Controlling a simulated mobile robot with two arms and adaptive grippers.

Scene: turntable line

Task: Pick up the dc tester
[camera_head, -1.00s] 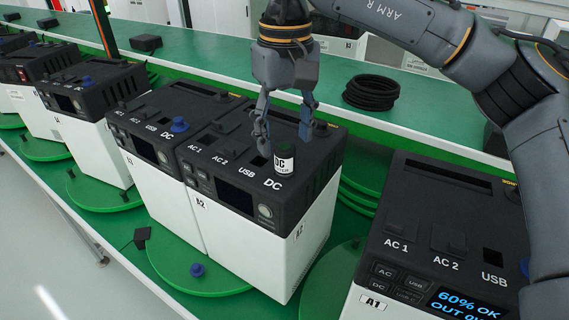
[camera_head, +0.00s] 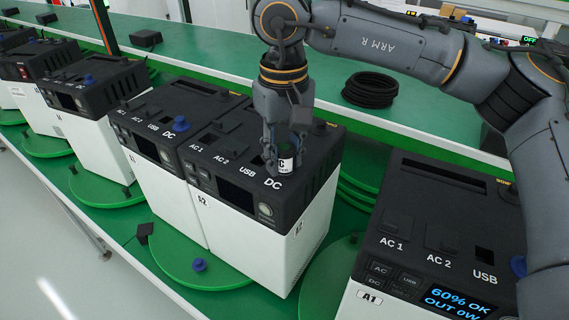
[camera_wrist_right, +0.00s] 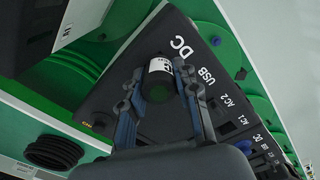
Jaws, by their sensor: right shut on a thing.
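The dc tester (camera_head: 286,164) is a small cylinder with a white label reading DC and a dark top. It stands upright at the DC spot on top of the black-and-white unit A2 (camera_head: 262,232). My right gripper (camera_head: 284,158) comes down from above and is shut on the tester, one finger on each side. My left gripper is not in view.
Unit A1 (camera_head: 400,282) with a lit screen stands at the front right. Another unit (camera_head: 150,175) stands close against A2 on the left. A black cable coil (camera_head: 370,90) lies on the green bench (camera_head: 215,50) behind. Blue knobs (camera_head: 181,124) stick up from nearby units.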

